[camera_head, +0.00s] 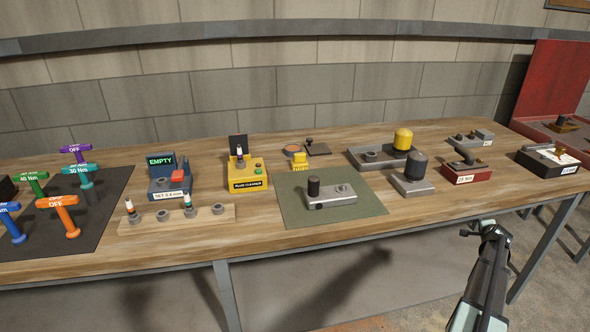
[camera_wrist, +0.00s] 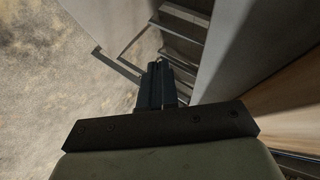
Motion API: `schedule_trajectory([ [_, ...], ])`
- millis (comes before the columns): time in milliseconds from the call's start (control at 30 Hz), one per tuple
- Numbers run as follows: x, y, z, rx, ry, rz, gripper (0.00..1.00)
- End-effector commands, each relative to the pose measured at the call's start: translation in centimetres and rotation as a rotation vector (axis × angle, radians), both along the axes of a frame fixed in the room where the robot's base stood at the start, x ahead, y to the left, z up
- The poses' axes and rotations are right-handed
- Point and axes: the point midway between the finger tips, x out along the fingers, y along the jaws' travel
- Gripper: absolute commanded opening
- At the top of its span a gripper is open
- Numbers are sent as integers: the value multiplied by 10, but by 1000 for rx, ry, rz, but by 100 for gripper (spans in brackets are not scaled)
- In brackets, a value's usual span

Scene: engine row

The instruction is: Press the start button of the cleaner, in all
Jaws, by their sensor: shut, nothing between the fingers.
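The plug cleaner (camera_head: 247,184) is a yellow box with a black label, on the bench left of the middle. A white-tipped spark plug (camera_head: 239,156) stands upright at its top, before a dark upright panel (camera_head: 238,143). Small round spots show on the right of the cleaner's top; they are too small to tell which is the start button. My gripper (camera_head: 484,229) is at the lower right, in front of the bench edge and well away from the cleaner. In the wrist view its fingers (camera_wrist: 158,84) are shut and empty, with neither cleaner nor button in sight.
A blue tester (camera_head: 165,184) reading EMPTY stands left of the cleaner. A wooden plug rack (camera_head: 180,219) lies in front of it. A green mat (camera_head: 290,211) with a grey block (camera_head: 333,198) lies to the right. Coloured T-handled tools stand far left.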

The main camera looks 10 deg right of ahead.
Motion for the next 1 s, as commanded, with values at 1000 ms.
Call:
schedule_trajectory([
  [1000,68,-44,226,-162,-220,32,0],
])
